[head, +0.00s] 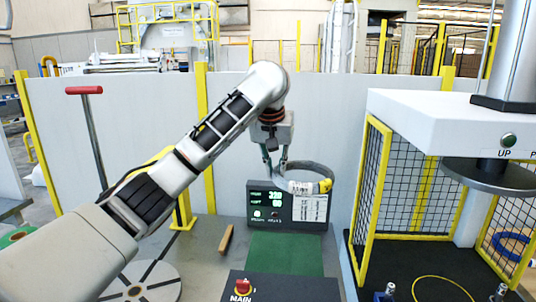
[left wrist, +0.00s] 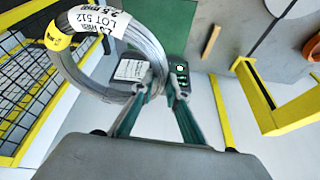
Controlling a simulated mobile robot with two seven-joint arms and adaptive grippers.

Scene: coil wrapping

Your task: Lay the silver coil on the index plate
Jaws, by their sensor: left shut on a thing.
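The silver coil (head: 312,166) is a wound wire ring with a white label and a yellow band. My left gripper (head: 276,166) is shut on one side of its ring and holds it up in front of the display box. The left wrist view shows the coil (left wrist: 70,70) tilted, reaching up and left from the fingers (left wrist: 160,84), its label reading LOT 512. A round grey disc with dark radial slots, which looks like the index plate (head: 155,274), lies low at the left, partly cut off by the frame. The coil is well apart from it. My right gripper is out of view.
The display box (head: 258,212) stands behind a green mat (head: 285,255). A press with a yellow-framed mesh cage (head: 372,190) is at the right. A red-handled lever (head: 88,91) and yellow post (head: 183,205) stand at the left. A wooden stick (head: 226,239) lies on the table.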

